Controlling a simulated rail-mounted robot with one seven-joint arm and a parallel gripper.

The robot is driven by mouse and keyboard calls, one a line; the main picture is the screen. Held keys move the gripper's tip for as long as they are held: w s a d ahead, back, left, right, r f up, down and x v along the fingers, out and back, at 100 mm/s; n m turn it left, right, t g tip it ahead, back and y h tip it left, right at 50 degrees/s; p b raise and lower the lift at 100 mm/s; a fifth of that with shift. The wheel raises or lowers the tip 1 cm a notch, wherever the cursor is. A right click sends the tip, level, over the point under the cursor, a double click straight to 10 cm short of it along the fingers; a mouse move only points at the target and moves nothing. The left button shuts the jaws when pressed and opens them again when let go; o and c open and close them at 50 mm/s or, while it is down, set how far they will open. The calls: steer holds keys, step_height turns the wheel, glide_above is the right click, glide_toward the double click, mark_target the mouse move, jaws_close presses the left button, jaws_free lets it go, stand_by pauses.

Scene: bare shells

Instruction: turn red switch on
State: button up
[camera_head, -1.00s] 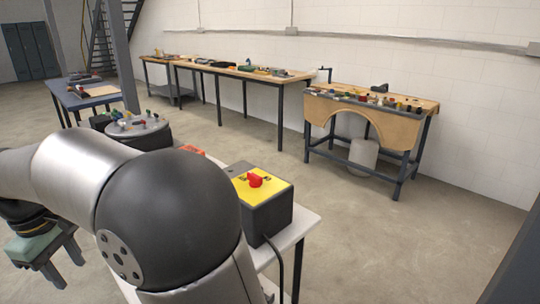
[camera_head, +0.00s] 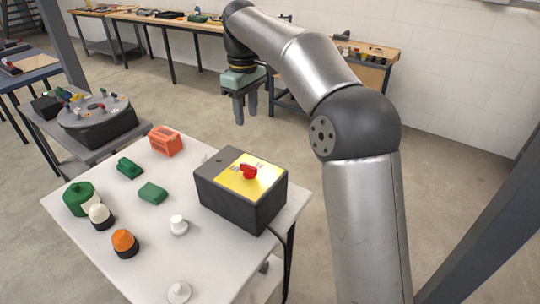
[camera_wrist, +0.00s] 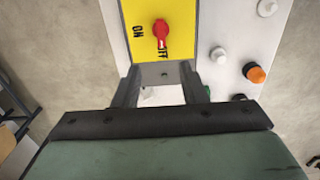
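The red switch (camera_head: 249,171) is a knob on the yellow top plate (camera_head: 240,186) of a dark box (camera_head: 225,205), which stands at the right edge of a white table. In the wrist view the red switch (camera_wrist: 160,31) is near the top middle, with "ON" to its left and "OFF", partly covered, just below it. Its narrow end appears to point towards OFF. My gripper (camera_head: 245,117) hangs with its fingers down beyond the box, apart from the switch. In the wrist view my gripper (camera_wrist: 160,85) has its two fingers spread with nothing held between them.
The white table (camera_head: 185,265) also holds an orange block (camera_head: 165,141), green pieces (camera_head: 152,193) and several round buttons, including an orange one (camera_head: 124,243). A round grey turntable (camera_head: 93,112) stands behind left. Workbenches line the wall. A cable hangs from the box's right side.

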mark_target(249, 166)
step_height(249, 166, down, 17)
steer(key=shift+r+b, duration=0.2)
steer(key=shift+b, duration=0.15)
steer(key=shift+c, duration=0.4)
jaws_close()
